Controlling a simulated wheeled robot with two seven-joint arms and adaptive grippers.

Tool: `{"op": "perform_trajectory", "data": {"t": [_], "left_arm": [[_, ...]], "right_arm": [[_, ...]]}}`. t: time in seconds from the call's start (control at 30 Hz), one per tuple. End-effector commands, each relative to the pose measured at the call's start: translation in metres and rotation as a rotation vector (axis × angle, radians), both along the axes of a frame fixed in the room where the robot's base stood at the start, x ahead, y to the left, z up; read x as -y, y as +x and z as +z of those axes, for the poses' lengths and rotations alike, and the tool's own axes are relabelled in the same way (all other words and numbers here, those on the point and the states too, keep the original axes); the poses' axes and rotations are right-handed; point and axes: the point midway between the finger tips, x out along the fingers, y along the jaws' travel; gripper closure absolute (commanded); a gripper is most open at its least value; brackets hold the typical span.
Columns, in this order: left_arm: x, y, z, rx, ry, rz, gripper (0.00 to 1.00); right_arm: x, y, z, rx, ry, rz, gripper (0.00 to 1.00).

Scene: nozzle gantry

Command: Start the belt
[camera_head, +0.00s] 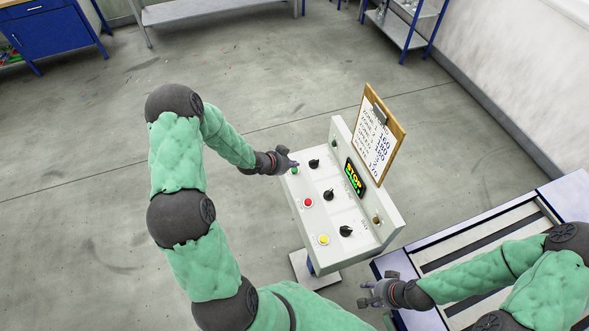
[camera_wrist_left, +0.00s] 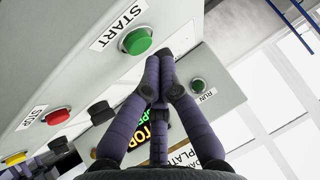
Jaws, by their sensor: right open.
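The control console (camera_head: 334,200) stands on a pedestal in the middle. Its green START button (camera_wrist_left: 137,41) is large in the left wrist view, and it also shows in the head view (camera_head: 295,171). My left gripper (camera_head: 292,164) is at this button, with its fingertips together and empty. In the left wrist view the fingertips (camera_wrist_left: 165,56) are just right of the button; contact cannot be told. The console display (camera_head: 355,178) reads STOP. My right gripper (camera_head: 369,294) is open and empty, beside the conveyor (camera_head: 405,246).
The console also carries a red STOP button (camera_head: 308,203), a yellow button (camera_head: 323,240) and black knobs (camera_head: 328,195). A green RUN lamp (camera_wrist_left: 198,85) is on its upright panel. A clipboard (camera_head: 374,137) stands on top. The floor to the left is clear.

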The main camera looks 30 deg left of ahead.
Motion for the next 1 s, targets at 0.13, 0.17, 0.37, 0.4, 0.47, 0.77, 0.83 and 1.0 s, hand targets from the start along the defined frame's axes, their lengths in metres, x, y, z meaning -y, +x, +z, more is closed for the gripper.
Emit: {"op": "perform_trajectory", "data": {"t": [0.13, 0.17, 0.37, 0.4, 0.47, 0.77, 0.83, 1.0], "left_arm": [[0.0, -0.0001, -0.0064, 0.0, 0.0, 0.0, 1.0], [0.0, -0.0001, -0.007, 0.0, 0.0, 0.0, 1.0], [0.0, -0.0001, -0.0065, 0.0, 0.0, 0.0, 1.0], [-0.0001, 0.0, -0.0065, 0.0, 0.0, 0.0, 1.0], [-0.0001, 0.0, -0.0065, 0.0, 0.0, 0.0, 1.0], [0.0, -0.0001, -0.0088, 0.0, 0.0, 0.0, 1.0], [0.0, -0.0001, -0.0096, 0.0, 0.0, 0.0, 1.0], [0.0, -0.0002, -0.0113, 0.0, 0.0, 0.0, 1.0]], "right_arm": [[0.0, 0.0, -0.006, 0.0, 0.0, 0.0, 0.57], [-0.0001, 0.0, -0.0067, 0.0, 0.0, 0.0, 0.57], [0.0, 0.0, -0.0062, 0.0, 0.0, 0.0, 0.57], [0.0, 0.0, -0.0062, 0.0, 0.0, 0.0, 0.57], [0.0, 0.0, -0.0062, 0.0, 0.0, 0.0, 0.57], [0.0, 0.0, -0.0081, 0.0, 0.0, 0.0, 0.57], [0.0, 0.0, -0.0088, 0.0, 0.0, 0.0, 0.57], [0.0, 0.0, -0.0103, 0.0, 0.0, 0.0, 0.57]]}}
